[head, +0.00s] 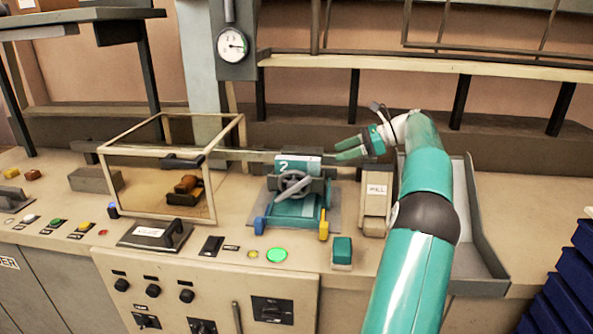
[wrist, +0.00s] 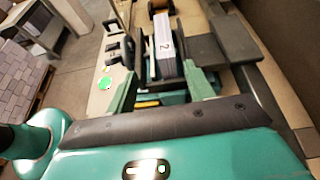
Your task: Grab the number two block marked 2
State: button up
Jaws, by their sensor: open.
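The block marked 2 (head: 284,167) stands in a dark vise-like fixture (head: 273,183) with a round handle, on a teal base. My gripper (head: 338,149) is open and just to the right of the block in the head view. In the wrist view my gripper (wrist: 163,72) has its teal fingers apart with nothing clearly held. Whether the fingertips overlap the block in depth is hard to tell.
A glass case (head: 206,213) with a brown object inside stands left of the fixture. A cream labelled box (head: 376,203) and a grey tray (head: 478,225) are to the right. A teal and white block (head: 342,253) lies near the counter's front, by a lit green button (head: 277,255).

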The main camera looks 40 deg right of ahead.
aim_at(305, 162)
jog(key=x, duration=0.4)
jog(key=d+x, duration=0.1)
jog(key=x, duration=0.1)
jog(key=shift+w+a+f, duration=0.2)
jog(key=shift+w+f, duration=0.15)
jog(key=shift+f, duration=0.15)
jog(key=shift+r+x, duration=0.15)
jog(key=shift+x, duration=1.3)
jog(key=shift+r+x, duration=0.15)
jog(key=shift+x, duration=1.3)
jog(key=shift+w, duration=0.1)
grip_shut()
